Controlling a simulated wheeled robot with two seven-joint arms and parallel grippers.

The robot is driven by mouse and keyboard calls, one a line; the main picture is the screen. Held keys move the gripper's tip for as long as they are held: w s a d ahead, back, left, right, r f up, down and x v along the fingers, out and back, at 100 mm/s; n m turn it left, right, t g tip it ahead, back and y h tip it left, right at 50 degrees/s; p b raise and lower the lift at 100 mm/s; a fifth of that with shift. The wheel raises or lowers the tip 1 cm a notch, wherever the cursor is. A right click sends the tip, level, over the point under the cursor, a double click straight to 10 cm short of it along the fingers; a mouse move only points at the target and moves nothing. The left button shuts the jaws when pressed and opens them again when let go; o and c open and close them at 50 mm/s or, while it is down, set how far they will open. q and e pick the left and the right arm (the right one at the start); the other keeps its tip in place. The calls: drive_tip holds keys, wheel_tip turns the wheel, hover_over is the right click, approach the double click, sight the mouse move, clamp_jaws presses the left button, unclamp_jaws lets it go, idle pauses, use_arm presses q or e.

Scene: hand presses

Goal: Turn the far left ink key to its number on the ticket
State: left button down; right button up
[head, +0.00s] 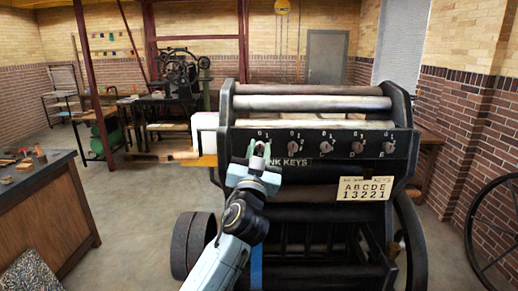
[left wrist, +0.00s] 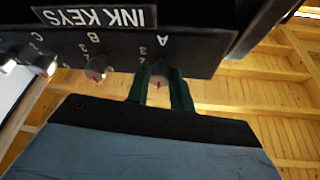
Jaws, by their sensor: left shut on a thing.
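The cream ticket (head: 365,189) hangs at the panel's lower right and reads A B C D E over 1 3 2 2 1. My right gripper is not in view.
The B key (head: 294,147) sits just right of my left gripper, and the C key (head: 325,147) is beyond it. Rollers (head: 310,103) run above the panel. A wooden workbench (head: 45,205) stands at the left, with open floor between it and the press.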

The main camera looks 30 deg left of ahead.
use_arm(q)
drive_tip(key=m+h+p, duration=0.1)
drive_tip(key=m, duration=0.1)
drive_tip(key=m+h+p, duration=0.1)
drive_tip(key=m+p, duration=0.1)
drive_tip(key=m+h+p, duration=0.1)
drive_tip(key=m+p, duration=0.1)
drive_tip(key=shift+a+r, duration=0.1)
drive_tip(key=shift+r, duration=0.15)
drive_tip(key=shift+s+m+h+p, duration=0.1)
drive_tip(key=shift+m+h+p, duration=0.5)
drive_tip(key=shift+m, duration=0.3)
drive_tip(key=shift+f+m, duration=0.1)
drive_tip(key=shift+m, duration=0.6)
drive_tip(key=c, duration=1.2)
unclamp_jaws()
drive_tip(key=shift+c, duration=0.2)
drive_tip(key=b+v, duration=0.3)
drive_tip(key=v, duration=1)
drive_tip(key=shift+s, duration=0.25)
